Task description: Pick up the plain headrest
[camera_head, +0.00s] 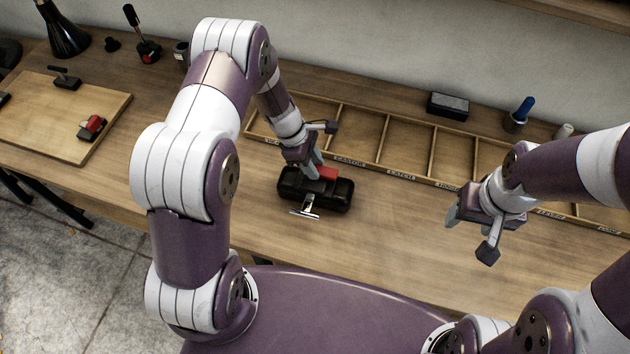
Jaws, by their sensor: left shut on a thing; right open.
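A black padded headrest (334,197) with a metal bracket (307,210) on its near side lies on the wooden bench, in front of the divided tray. My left gripper (318,176) points down at it and is shut on it at the top. A red patch (327,173) shows beside the fingers; I cannot tell whether it is part of the headrest. My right gripper (469,234) is open and empty above the bench, to the right. The fingers hide part of the headrest's top.
A wooden tray with labelled compartments (407,146) runs along the back. A black block (447,105) and a blue-handled tool (521,112) stand behind it. A wooden board (55,115) with a small red and black object (91,127) lies at left. The bench between the grippers is clear.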

